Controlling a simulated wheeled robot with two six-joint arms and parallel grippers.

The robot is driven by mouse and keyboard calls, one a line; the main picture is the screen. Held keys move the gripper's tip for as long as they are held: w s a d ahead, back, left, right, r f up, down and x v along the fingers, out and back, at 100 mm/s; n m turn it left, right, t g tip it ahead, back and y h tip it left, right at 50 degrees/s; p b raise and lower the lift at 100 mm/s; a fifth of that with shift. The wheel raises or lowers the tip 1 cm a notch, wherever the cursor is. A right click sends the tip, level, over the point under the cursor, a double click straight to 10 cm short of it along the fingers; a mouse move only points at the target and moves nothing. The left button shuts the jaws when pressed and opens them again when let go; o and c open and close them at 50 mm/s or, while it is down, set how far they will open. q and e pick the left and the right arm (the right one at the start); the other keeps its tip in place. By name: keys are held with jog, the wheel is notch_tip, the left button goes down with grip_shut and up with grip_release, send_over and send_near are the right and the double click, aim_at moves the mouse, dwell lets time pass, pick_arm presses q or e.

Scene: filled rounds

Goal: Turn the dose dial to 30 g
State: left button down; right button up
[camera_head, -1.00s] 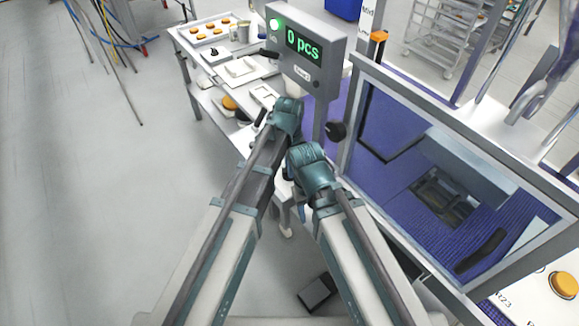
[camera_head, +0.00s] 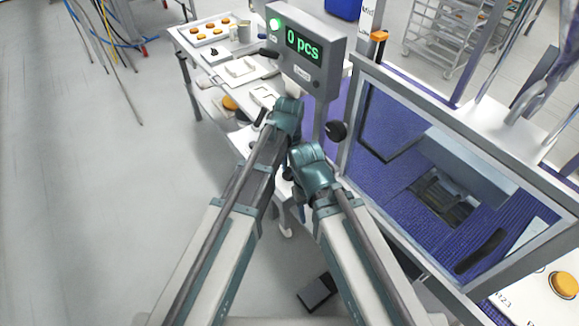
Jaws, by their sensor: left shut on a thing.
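My left gripper (camera_head: 265,118) is beside the table's right edge, below the display box. Its dark finger parts show only in part beside the teal wrist. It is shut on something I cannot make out. A round black knob (camera_head: 336,131) stands to the right of the left wrist, apart from it, by the grey post. I cannot read any dose marks, so I cannot tell whether this knob is the dose dial. My right wrist (camera_head: 312,168) is just below and right of the left one. It hides the right gripper's fingertips.
A grey display box (camera_head: 307,50) reads "0 pcs" beside a lit green lamp (camera_head: 275,24). The table (camera_head: 226,70) at the back left holds a tray of round orange-brown pieces. A framed clear guard (camera_head: 440,165) over a purple belt blocks the right side.

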aim_at(290, 169)
pick_arm(q)
jog(key=shift+n, duration=0.4)
jog(key=c, duration=0.7)
grip_release()
notch_tip(290, 169, up, 14)
jog(key=p, duration=1.4)
jog(key=shift+f, duration=0.1)
